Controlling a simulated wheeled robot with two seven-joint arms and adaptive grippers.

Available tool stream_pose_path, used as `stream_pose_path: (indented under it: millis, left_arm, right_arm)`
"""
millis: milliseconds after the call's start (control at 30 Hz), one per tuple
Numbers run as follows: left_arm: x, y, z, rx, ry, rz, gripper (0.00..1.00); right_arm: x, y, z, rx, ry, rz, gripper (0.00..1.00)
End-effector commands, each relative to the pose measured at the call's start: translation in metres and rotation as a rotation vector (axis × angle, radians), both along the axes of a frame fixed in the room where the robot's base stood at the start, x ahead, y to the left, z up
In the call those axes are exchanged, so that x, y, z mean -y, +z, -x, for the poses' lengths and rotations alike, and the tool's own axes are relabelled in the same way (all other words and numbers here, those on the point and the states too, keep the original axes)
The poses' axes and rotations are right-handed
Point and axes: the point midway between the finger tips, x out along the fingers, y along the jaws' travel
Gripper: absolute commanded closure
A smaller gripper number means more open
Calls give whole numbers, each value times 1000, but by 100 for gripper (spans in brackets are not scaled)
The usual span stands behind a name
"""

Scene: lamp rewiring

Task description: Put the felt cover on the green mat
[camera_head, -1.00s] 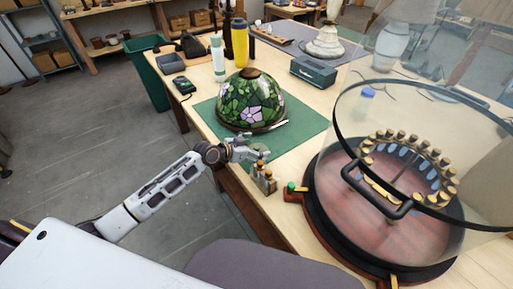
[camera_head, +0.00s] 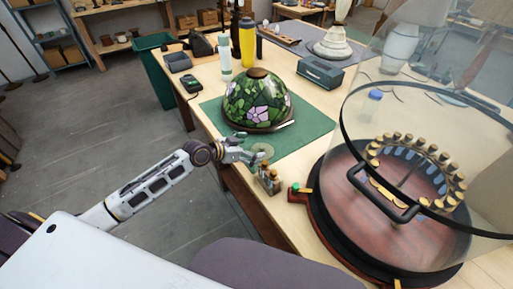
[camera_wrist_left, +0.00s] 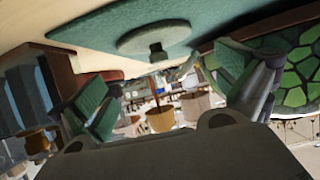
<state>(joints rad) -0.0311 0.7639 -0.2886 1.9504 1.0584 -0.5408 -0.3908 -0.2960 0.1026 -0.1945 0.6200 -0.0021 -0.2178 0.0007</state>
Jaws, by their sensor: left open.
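The felt cover appears to be a flat grey-green disc (camera_head: 262,152) with a small dark knob. It lies on the near corner of the green mat (camera_head: 308,122). In the left wrist view the disc (camera_wrist_left: 150,38) lies flat on the mat (camera_wrist_left: 225,14), apart from the fingers. My left gripper (camera_head: 250,153) is just left of the disc, at the table's edge. Its fingers (camera_wrist_left: 168,92) are spread wide with nothing between them. My right gripper is not in view.
A stained-glass lampshade (camera_head: 257,100) stands on the mat. Small bottles (camera_head: 268,178) stand near the table's front edge. A large clear dome (camera_head: 400,140) over a round red base fills the right. A blue-grey box (camera_head: 320,72) and a yellow bottle (camera_head: 247,43) stand behind.

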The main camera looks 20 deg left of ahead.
Motion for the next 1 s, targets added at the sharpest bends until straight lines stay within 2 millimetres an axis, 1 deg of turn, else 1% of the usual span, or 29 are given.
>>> stream_pose_path:
  millis: [200,400,600,800,1000]
  left_arm:
    - [-12,8,15,0,0,-2,0]
    - [-20,16,27,-1,-2,-2,0]
    - [-29,22,37,0,0,-2,0]
    - [-34,26,44,0,0,-1,0]
    - [-36,29,47,1,0,-1,0]
  right_arm:
    - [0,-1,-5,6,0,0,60]
    - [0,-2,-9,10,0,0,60]
    - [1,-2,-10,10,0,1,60]
    - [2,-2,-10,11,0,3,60]
    - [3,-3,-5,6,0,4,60]
